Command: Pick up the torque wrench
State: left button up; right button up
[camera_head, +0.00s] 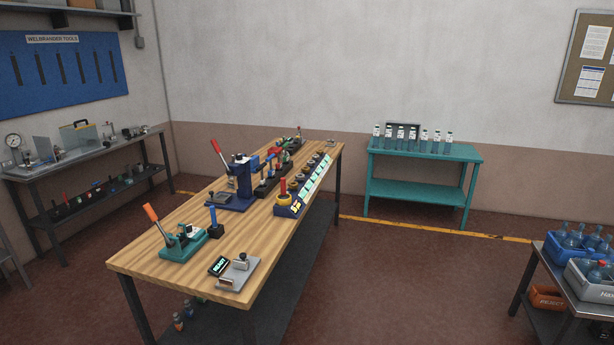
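I cannot pick out a torque wrench for certain in this view. A wooden workbench (160,255) in the middle carries several tools. At its near left end, a green fixture (184,244) has a tilted orange-tipped lever (151,213). Beside it, a blue-handled tool (213,217) stands upright in a dark block. Behind is a blue press (242,182) with a red-tipped lever (216,147). Small tools with red and dark handles stand farther back, too small to identify. Neither of my grippers is in view.
A small display (218,266) and a grey fixture (238,272) sit at the bench's near edge. A teal table (425,152) with bottles stands at the back. A grey bench (85,150) is left, a cart (548,262) with bins right. Floor between bench and cart is clear.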

aim_at(286, 159)
jog(key=i+l+z, duration=0.3)
jog(key=i+z, duration=0.6)
jog(key=i, duration=0.25)
jog(key=i+u, duration=0.25)
jog(key=i, duration=0.35)
jog(key=i+l+u, duration=0.1)
jog(key=i+u, duration=0.15)
jog(key=i, duration=0.3)
jog(key=i+l+u, duration=0.3)
jog(key=i, duration=0.3)
jog(key=i+j+u, duration=0.15)
jog(key=u, duration=0.25)
jog(key=i+u, duration=0.6)
jog(key=u, duration=0.15)
jog(key=i+l+u, duration=0.1)
jog(key=u, duration=0.25)
jog(key=i+l, duration=0.15)
jog(key=l, duration=0.2)
jog(key=i+l, duration=0.1)
jog(key=l, duration=0.25)
jog(key=i+l, duration=0.15)
jog(key=l, duration=0.2)
jog(key=i+l, duration=0.1)
jog(key=l, duration=0.25)
